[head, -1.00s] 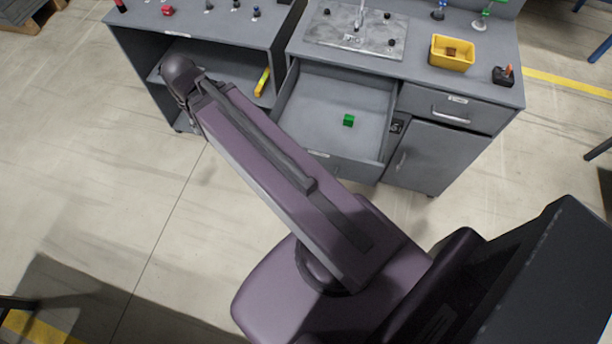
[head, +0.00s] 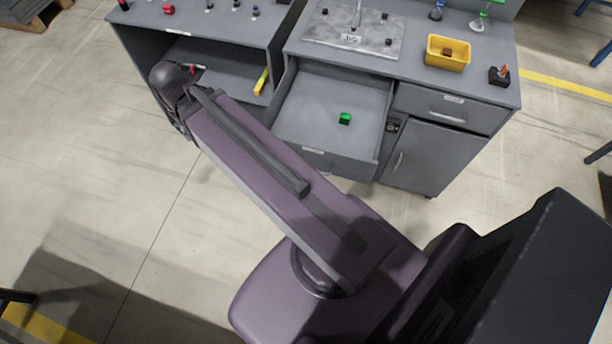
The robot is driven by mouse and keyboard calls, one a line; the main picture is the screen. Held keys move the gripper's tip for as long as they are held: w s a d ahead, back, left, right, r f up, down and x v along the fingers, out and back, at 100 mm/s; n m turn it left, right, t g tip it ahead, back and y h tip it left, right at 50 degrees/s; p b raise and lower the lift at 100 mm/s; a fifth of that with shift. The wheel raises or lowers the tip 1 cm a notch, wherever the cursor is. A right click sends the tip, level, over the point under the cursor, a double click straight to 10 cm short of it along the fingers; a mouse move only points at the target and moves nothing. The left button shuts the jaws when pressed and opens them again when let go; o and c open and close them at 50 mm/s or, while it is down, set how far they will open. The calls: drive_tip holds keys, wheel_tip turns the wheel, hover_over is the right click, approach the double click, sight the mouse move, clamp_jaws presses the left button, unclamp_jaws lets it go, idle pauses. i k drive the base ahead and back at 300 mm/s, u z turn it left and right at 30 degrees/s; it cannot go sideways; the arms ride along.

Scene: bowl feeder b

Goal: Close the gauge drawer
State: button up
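A grey drawer (head: 356,167) under the worktop is pulled out, and I take it for the gauge drawer. Its label is too small to read. A small green cube (head: 344,118) lies on its floor, right of the middle. My purple arm crosses in front of the drawer's left front corner and hides part of it. A piece of the drawer's handle shows low on its front, beside the arm. My gripper is not visible; the far part of my arm bends down out of sight behind the dark elbow at the left.
A shut drawer (head: 447,104) and a cupboard door (head: 427,155) are right of the open drawer. A yellow bin (head: 447,53) and a metal plate (head: 353,31) are on the worktop. An open-fronted bench (head: 200,29) stands left. The floor at left is clear.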

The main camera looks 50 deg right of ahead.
sight(305, 108)
drive_tip(key=u, duration=0.05)
drive_tip(key=k, duration=1.85)
drive_tip(key=z, duration=0.8)
drive_tip(key=i, duration=1)
drive_tip(key=z, duration=0.05)
